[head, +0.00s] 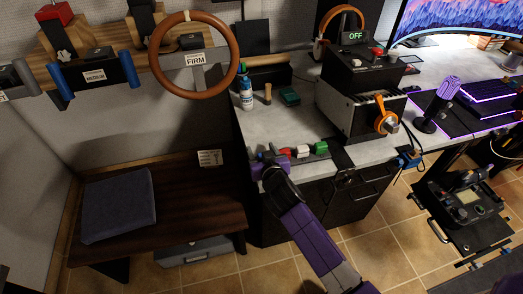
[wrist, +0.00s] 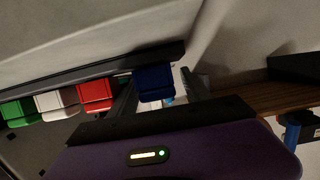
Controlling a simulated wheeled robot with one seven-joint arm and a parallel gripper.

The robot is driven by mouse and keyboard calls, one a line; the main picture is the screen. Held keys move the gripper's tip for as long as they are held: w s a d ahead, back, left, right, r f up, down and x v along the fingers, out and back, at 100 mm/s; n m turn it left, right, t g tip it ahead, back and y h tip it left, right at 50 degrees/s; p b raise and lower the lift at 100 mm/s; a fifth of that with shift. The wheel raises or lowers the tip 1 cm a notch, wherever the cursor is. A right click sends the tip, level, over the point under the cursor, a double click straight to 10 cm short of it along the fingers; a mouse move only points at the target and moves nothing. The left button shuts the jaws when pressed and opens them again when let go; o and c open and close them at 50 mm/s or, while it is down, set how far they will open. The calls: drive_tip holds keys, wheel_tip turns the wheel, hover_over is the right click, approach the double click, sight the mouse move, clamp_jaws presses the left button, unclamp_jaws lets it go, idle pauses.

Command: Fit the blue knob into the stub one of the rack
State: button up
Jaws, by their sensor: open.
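The blue knob (wrist: 155,84) shows in the wrist view at the right end of a row of knobs, under a long dark strip (wrist: 90,75). My gripper (wrist: 160,92) is open, with one finger on each side of the blue knob. A gap shows on the right side; contact on the left cannot be told. In the head view my gripper (head: 270,160) is at the front left corner of the grey counter and mostly hides the blue knob. Red (head: 287,153), white (head: 302,151) and green (head: 320,148) knobs sit to its right. Stub one cannot be made out.
A black control box (head: 352,100) with an orange lever stands on the counter (head: 285,125). A bottle (head: 247,95) stands at the counter's back left. A dark wooden bench (head: 190,205) with a cushion (head: 120,204) is at the left. A steering wheel (head: 193,55) hangs above.

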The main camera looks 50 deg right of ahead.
drive_tip(key=v, duration=0.7)
drive_tip(key=shift+s+a+r+b, duration=0.15)
drive_tip(key=shift+s+a+b, duration=0.05)
drive_tip(key=shift+s+b, duration=0.15)
